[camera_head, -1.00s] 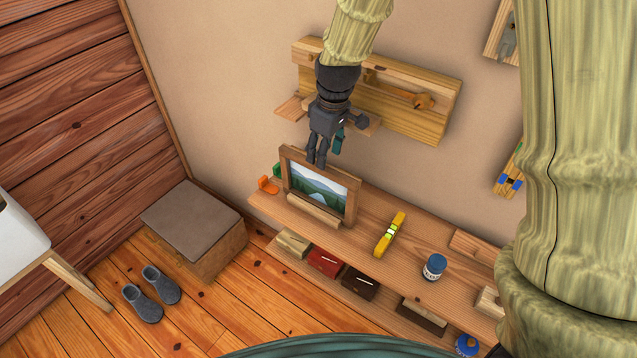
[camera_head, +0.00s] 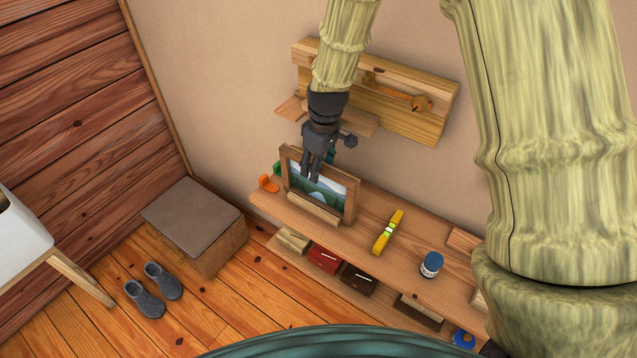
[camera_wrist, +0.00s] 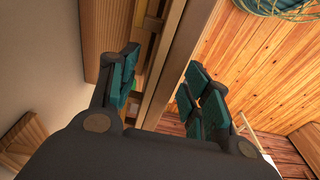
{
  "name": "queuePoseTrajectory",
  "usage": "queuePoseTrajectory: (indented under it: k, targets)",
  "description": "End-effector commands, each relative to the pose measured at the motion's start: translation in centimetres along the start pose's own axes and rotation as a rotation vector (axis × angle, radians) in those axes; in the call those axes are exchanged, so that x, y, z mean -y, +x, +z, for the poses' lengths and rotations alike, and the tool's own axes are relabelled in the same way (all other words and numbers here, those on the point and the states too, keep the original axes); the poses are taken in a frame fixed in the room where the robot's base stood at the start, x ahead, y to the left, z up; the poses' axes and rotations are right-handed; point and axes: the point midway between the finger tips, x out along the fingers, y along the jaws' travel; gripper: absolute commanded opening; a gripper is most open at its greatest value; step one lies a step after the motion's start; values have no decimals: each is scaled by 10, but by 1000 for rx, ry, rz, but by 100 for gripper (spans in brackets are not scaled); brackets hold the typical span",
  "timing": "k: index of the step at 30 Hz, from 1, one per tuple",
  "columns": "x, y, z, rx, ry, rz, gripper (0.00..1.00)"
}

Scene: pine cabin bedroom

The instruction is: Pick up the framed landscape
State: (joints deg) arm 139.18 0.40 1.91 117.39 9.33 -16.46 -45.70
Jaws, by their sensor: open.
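The framed landscape (camera_head: 327,197) stands upright on the wooden shelf, a brown wood frame around a picture of green hills and water. My gripper (camera_head: 311,178) is over its upper part and hides some of the frame's top edge and picture. In the wrist view my gripper (camera_wrist: 157,95) is open, with teal finger pads on either side of the frame's wooden edge (camera_wrist: 176,72). I cannot tell whether either pad touches the frame.
The shelf (camera_head: 367,232) also holds a yellow level (camera_head: 387,232), a blue jar (camera_head: 431,265) and an orange item (camera_head: 268,183). A wall rack (camera_head: 410,110) is close behind my gripper. A cushioned box (camera_head: 195,225) stands to the left.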

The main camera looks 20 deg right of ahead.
Motion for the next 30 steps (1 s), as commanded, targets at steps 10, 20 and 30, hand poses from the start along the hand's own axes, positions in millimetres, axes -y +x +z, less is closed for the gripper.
queuePoseTrajectory:
  k: [10, 20, 30]
  targets:
    - [0, 0, 0, 0, 0, 0, 6]
    - [0, -1, 0, -1, 0, 0, 0]
    - [-1, -21, -3, -3, 1, 3, 0]
